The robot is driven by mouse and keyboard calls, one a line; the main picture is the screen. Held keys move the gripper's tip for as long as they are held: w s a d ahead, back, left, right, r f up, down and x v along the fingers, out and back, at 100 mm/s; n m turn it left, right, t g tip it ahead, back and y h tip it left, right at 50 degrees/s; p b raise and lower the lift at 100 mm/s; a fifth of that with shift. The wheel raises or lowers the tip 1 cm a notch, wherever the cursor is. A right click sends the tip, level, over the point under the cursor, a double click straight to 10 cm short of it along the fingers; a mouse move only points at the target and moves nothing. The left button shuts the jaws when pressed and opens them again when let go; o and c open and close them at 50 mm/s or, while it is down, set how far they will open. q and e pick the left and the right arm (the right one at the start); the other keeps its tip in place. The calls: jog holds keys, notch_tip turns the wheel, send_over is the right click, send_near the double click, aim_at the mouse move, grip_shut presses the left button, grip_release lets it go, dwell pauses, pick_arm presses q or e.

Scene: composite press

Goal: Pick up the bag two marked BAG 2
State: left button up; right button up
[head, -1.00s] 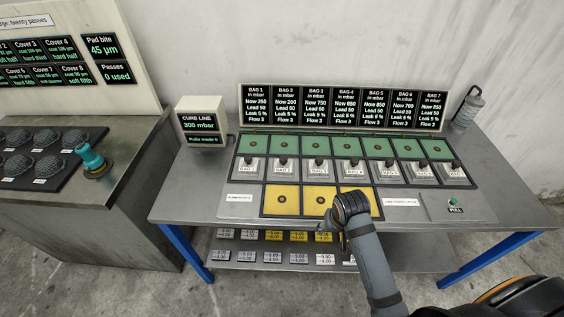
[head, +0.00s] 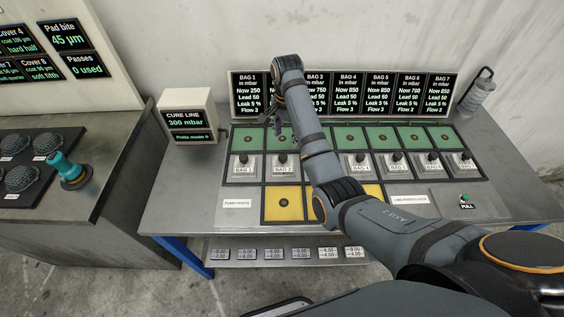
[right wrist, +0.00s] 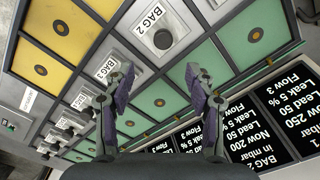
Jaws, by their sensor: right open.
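Bag two (head: 283,165) is a small grey-white block with a dark round knob, labelled BAG 2. It sits in the row of bags, second from the left. In the right wrist view, bag two (right wrist: 160,36) lies just beyond my fingertips, with its label and knob clear. My right gripper (right wrist: 158,84) is open, with nothing between its fingers. In the head view it hangs over the green pads behind bag two, partly hidden by my own wrist. My left gripper is not in view.
Other labelled bags (head: 243,166) stand close on both sides. Green pads (head: 248,138) lie behind and yellow pads (head: 283,203) in front. The display panel (head: 378,95) rises at the back. A CURE LINE box (head: 187,120) stands left. My arm hides the bag right of bag two.

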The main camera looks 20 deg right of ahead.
jog(key=b, duration=0.4)
send_over(283, 156)
jog(key=f, duration=0.4)
jog(key=shift+d+f, duration=0.4)
jog(key=shift+f+b, duration=0.65)
jog(key=shift+b, duration=0.1)
jog(key=f+b, duration=0.1)
jog(key=f, duration=0.1)
jog(key=f+b, duration=0.1)
jog(key=b, duration=0.1)
jog(key=shift+a+f, duration=0.4)
jog(key=shift+f, duration=0.35)
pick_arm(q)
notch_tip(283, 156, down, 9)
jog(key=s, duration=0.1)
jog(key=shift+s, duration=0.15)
pick_arm(e)
jog(key=shift+r, duration=0.1)
jog(key=shift+c, duration=0.7)
grip_shut()
